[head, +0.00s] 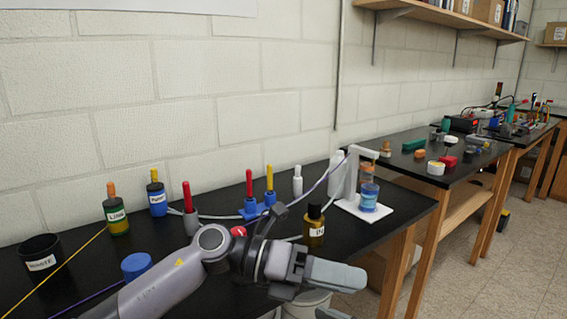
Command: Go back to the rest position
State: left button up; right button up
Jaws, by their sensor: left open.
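My left arm comes in from the lower left and reaches across the front of the black bench (393,222). My left gripper (342,296) is at the bottom centre, in front of the bench's front edge. Its fingers are apart and point right. One grey finger shows clearly; the other is mostly cut off by the bottom of the picture. I see nothing held between them. My right gripper is not in view.
A dark bottle (314,226) with a yellow label stands close behind the gripper. A black waste cup (41,257) is at left.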

pick_arm(q)
jog(key=a+f+n+t+y, duration=0.2)
jog(key=a+f+n+t, duration=0.4)
jog(key=n, duration=0.5)
jog(key=w+a+f+n+t+y, duration=0.15)
jog(key=a+f+n+t, duration=0.25)
jog(key=n+t, duration=0.55)
jog(key=a+f+n+t+y, duration=0.3)
jog(key=a+f+n+t, duration=0.25)
jog(key=n, duration=0.75)
jog(key=s+a+f+n+g+y, duration=0.3)
jog(key=s+a+f+n, duration=0.2)
jog(key=s+f, duration=0.3)
jog(key=s+a+f+n+g+y, duration=0.4)
jog(key=s+a+f, duration=0.4)
jog(key=f, duration=0.3)
jog(key=shift+s+n+p, duration=0.4)
jog(key=shift+s+n, duration=0.05)
jog(key=shift+s, duration=0.1)
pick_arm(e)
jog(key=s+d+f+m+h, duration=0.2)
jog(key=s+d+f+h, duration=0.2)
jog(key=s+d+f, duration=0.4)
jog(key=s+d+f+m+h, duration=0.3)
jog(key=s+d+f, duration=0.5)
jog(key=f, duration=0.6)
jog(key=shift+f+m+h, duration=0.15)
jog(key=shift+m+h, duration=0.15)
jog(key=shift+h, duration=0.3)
